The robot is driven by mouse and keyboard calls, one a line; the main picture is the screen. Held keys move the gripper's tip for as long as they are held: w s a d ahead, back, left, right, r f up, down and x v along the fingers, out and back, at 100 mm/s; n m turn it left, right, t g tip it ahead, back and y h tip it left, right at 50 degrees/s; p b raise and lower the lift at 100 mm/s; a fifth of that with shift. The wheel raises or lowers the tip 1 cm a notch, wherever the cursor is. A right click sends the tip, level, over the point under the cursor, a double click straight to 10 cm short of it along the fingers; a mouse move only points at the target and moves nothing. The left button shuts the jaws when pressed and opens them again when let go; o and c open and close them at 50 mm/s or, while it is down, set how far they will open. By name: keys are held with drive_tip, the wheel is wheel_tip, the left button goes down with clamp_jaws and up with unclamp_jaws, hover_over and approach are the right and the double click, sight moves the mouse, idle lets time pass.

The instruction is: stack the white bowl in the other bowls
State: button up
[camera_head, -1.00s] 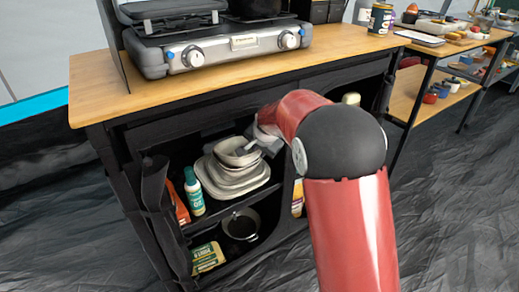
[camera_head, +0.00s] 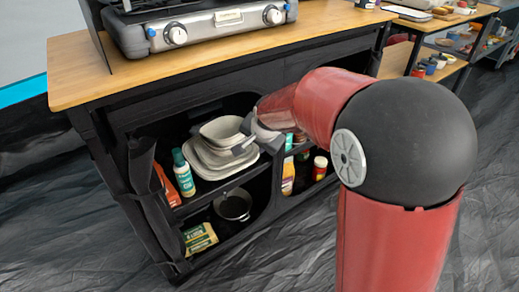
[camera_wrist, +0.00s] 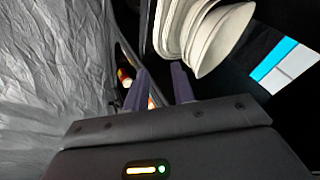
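A whitish bowl (camera_head: 221,128) sits on top of a stack of pale dishes (camera_head: 205,167) on the cabinet's upper shelf. The dishes below it look like bowls and squarish plates, and their edges overlap too closely to count. In the wrist view the pale bowl (camera_wrist: 226,42) and the stacked rims (camera_wrist: 172,32) lie beyond the fingers, mostly to the right. My gripper (camera_wrist: 160,84) has its two dark fingers apart with no dish visible between them. In the head view my gripper (camera_head: 247,138) is at the stack's right side, partly hidden by my arm.
A teal-and-white bottle (camera_head: 184,173) stands close left of the stack. A pot (camera_head: 233,206) and a yellow-green box (camera_head: 200,238) are on the lower shelf. The wooden counter (camera_head: 240,54) overhangs the shelves. A divider and condiments (camera_head: 288,174) stand to the right.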

drive_tip(key=s+d+r+n, duration=0.2)
drive_tip(key=s+d, duration=0.2)
drive_tip(key=s, duration=0.5)
drive_tip(key=s+d+r+n+h, duration=0.1)
drive_tip(key=s+d, duration=0.4)
drive_tip(key=s, duration=0.5)
drive_tip(key=s+d+r+n, duration=0.3)
drive_tip(key=s+d+r, duration=0.1)
drive_tip(key=s, duration=0.6)
drive_tip(key=shift+d+r+n+g+h, duration=0.15)
drive_tip(key=shift+d+n+g+h, duration=0.2)
drive_tip(key=shift+n+g+h, duration=0.05)
drive_tip(key=shift+c, duration=0.5)
